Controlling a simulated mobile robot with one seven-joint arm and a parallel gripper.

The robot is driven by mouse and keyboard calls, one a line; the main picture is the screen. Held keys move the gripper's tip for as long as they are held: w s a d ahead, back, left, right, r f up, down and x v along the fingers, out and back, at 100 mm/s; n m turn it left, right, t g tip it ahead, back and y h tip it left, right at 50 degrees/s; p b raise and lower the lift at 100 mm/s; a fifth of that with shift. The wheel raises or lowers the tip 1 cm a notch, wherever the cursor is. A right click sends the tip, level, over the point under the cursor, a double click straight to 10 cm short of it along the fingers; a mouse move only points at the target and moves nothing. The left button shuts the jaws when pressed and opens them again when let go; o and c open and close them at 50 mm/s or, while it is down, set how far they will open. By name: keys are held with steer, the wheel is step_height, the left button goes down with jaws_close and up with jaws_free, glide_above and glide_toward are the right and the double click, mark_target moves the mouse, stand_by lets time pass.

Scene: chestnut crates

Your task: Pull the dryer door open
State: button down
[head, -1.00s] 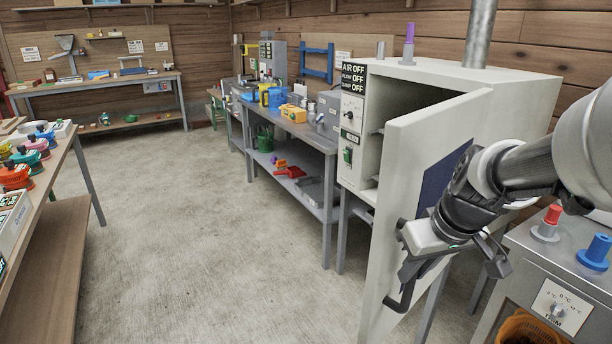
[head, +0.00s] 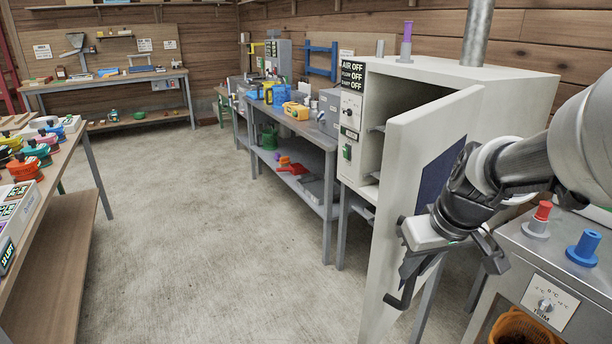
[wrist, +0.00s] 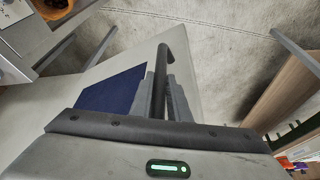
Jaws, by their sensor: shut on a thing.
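The dryer (head: 505,95) is a cream cabinet on legs at the right of the head view. Its door (head: 401,170) stands swung out toward me, and part of the dark interior (head: 410,97) shows. A dark handle (head: 402,297) is on the door's outer face; it also shows in the wrist view (wrist: 161,75). My gripper (head: 411,272) is shut on the handle, with the fingers on either side of the bar. A dark blue panel (head: 437,172) shows on the door's face.
A steel bench (head: 560,262) with red and blue knobs (head: 584,246) stands close at the right. A grey workbench (head: 305,132) with tools adjoins the dryer. A wooden table (head: 62,240) with colored items is at the left. The concrete floor (head: 220,220) between is clear.

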steer(key=c, duration=1.7)
jaws_free()
steer(key=shift+w+d+r, duration=0.1)
steer(key=shift+w+d, duration=0.15)
steer(key=shift+d, duration=0.05)
steer(key=shift+c, duration=0.2)
steer(key=shift+o, duration=0.3)
steer(key=shift+a, duration=0.1)
steer(key=shift+s, duration=0.1)
steer(key=a+p+v, duration=0.1)
steer(key=p+v, duration=0.4)
steer(key=v, duration=1.2)
steer(key=shift+d, duration=0.5)
steer(key=shift+s+r, duration=0.1)
